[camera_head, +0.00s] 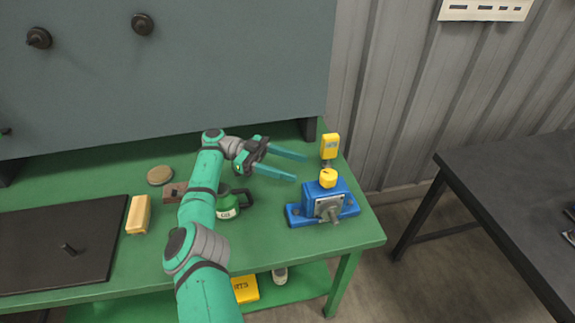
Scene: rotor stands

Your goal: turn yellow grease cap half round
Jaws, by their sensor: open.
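The yellow grease cap (328,178) sits on top of a blue rotor stand (314,193) near the right end of the green table. A grey shaft end shows on the stand's front face. My gripper (301,168) is open and empty, its two teal fingers pointing right toward the cap. The fingertips are left of the cap and a little behind it, apart from it. How high they are above the table is hard to tell.
A yellow tag-like block (331,146) stands behind the cap. A green can (228,203), a yellow-tan block (138,214) and a round tan lid (160,175) lie to the left. A dark board (50,235) covers the table's left. A black table (515,185) stands at right.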

